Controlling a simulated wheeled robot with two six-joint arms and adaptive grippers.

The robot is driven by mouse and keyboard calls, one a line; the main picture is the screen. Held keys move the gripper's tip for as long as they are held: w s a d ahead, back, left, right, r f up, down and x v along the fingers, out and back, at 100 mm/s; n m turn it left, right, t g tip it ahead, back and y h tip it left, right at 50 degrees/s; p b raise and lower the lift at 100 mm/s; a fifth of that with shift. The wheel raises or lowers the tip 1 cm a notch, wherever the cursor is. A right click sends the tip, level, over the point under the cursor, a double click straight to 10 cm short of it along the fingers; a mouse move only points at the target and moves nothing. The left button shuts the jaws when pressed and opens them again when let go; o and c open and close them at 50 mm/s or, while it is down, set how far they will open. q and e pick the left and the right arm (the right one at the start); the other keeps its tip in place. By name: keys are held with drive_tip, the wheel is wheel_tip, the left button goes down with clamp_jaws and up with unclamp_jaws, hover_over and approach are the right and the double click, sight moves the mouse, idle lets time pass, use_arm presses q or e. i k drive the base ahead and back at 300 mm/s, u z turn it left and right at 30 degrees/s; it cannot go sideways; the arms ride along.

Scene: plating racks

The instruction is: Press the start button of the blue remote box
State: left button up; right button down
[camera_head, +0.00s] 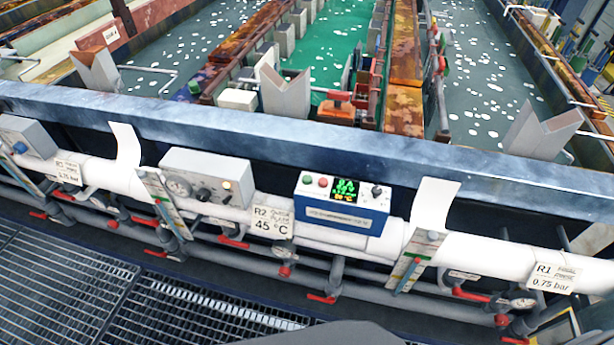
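The blue remote box (342,206) sits on the white pipe a little right of the middle of the head view. It has a white top panel and a blue front with a pale label strip. On the panel are a green button (308,179) and a red button (323,182) at the left, a small lit screen (345,189) with green figures, and a dark knob (377,191) at the right. Nothing covers the box. Neither of my grippers is in view.
A grey control box (207,178) with dials stands left of the blue box, beside a "45 °C" sign (272,220). A blue-grey rail (230,132) runs behind them. Pipes with red valve handles (320,297) lie below. Liquid-filled tanks (490,90) are behind.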

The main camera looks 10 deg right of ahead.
sight(306, 179)
drive_tip(key=u, duration=2.25)
drive_tip(key=k, duration=0.85)
drive_tip(key=z, duration=0.7)
